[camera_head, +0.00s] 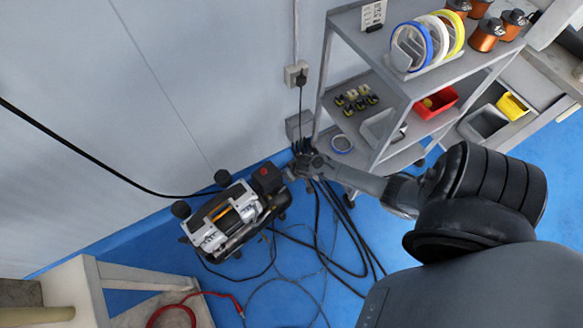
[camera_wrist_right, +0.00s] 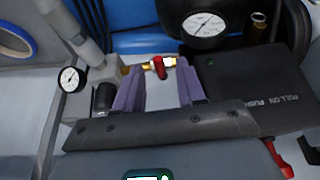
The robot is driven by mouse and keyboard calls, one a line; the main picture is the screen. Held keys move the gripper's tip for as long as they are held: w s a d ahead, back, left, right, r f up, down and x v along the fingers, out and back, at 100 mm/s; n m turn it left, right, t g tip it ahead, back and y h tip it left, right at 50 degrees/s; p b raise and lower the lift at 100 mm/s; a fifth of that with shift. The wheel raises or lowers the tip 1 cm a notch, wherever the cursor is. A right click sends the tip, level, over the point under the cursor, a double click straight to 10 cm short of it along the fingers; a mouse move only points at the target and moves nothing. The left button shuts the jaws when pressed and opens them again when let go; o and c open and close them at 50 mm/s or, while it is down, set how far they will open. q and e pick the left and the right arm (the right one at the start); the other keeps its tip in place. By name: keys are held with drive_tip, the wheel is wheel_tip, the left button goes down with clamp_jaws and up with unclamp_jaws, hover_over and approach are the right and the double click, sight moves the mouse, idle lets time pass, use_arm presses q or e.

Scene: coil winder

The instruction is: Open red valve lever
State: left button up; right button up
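The red valve lever (camera_wrist_right: 158,67) sits on a brass fitting (camera_wrist_right: 168,63) in the right wrist view. My right gripper (camera_wrist_right: 160,66) is open, with one purple finger on each side of the lever in this view. I see no finger touching it, and cannot tell how deep it lies between the fingertips. In the head view my right gripper (camera_head: 300,163) is beside the air compressor (camera_head: 232,218), near its black switch box (camera_head: 266,178). The lever cannot be made out there. My left gripper is not in view.
Two round gauges, a small one (camera_wrist_right: 70,78) and a larger one (camera_wrist_right: 204,28), flank the fitting. A black labelled box (camera_wrist_right: 255,88) is close to the right finger. A grey shelf (camera_head: 345,90) stands behind my right arm. Black cables (camera_head: 335,225) lie on the blue floor.

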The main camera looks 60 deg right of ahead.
drive_tip(key=shift+c, duration=0.4)
clamp_jaws()
drive_tip(key=shift+s+d+n, duration=0.1)
drive_tip(key=shift+n, duration=0.2)
drive_tip(key=d+n+y+b, duration=0.1)
drive_tip(key=n+b, duration=0.2)
drive_tip(key=n, duration=0.2)
drive_tip(key=w+d+n+g+y+b, duration=0.1)
drive_tip(key=d+n+y+b, duration=0.1)
drive_tip(key=n+b, duration=0.2)
drive_tip(key=w+d+n+g+y+b, duration=0.1)
drive_tip(key=d+n+y+b, duration=0.1)
drive_tip(key=n+b, duration=0.2)
drive_tip(key=shift+f+n, duration=0.35)
drive_tip(key=shift+n, duration=0.95)
drive_tip(key=shift+w+d+r+n+g+y+b, duration=0.15)
drive_tip(key=shift+n+g+b, duration=0.1)
drive_tip(key=shift+n+b, duration=0.35)
drive_tip(key=shift+w+a+r+n+g+y+b, duration=0.15)
drive_tip(key=shift+n+g+b, duration=0.2)
drive_tip(key=shift+b, duration=0.35)
drive_tip(key=shift+d, duration=0.1)
